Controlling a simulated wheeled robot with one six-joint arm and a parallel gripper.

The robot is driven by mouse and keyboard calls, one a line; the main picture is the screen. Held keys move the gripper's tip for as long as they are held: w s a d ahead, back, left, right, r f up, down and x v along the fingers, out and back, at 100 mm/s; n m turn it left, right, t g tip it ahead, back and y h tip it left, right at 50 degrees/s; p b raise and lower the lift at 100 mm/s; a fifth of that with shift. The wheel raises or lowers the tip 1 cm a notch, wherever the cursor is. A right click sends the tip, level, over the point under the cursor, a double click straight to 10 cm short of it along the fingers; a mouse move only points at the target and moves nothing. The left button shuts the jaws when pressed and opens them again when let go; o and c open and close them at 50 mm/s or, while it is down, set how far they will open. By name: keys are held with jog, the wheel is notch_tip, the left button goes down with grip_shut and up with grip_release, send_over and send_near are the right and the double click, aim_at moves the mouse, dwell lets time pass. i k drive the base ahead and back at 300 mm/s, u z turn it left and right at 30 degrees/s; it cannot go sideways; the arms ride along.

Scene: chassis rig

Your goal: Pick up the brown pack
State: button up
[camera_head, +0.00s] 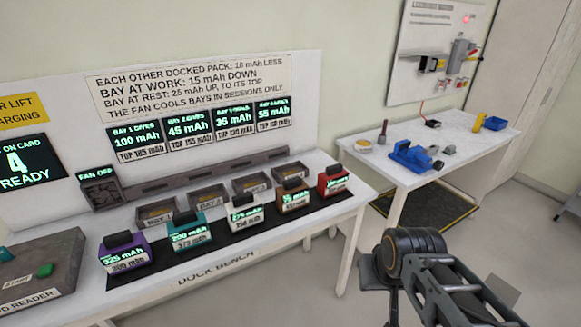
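The brown pack (293,201) stands upright on a black strip (220,244) along the front of the dock bench. It has a dark top handle and a small lit mAh label on its front. It sits between a white pack (244,217) on its left and a red pack (331,186) on its right, with small gaps. My arm shows at the lower right, apart from the bench and the packs. I cannot make out my gripper's fingers in this view.
A teal pack (189,238) and a purple pack (124,258) share the strip. Several shallow bays (207,197) lie behind the packs. A card reader (40,275) is at the left. A second table (350,147) at the right holds a blue vise (411,156). Open floor lies between the tables.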

aim_at(293, 195)
jog(key=u, duration=1.65)
jog(key=i, duration=1)
jog(key=z, duration=1.45)
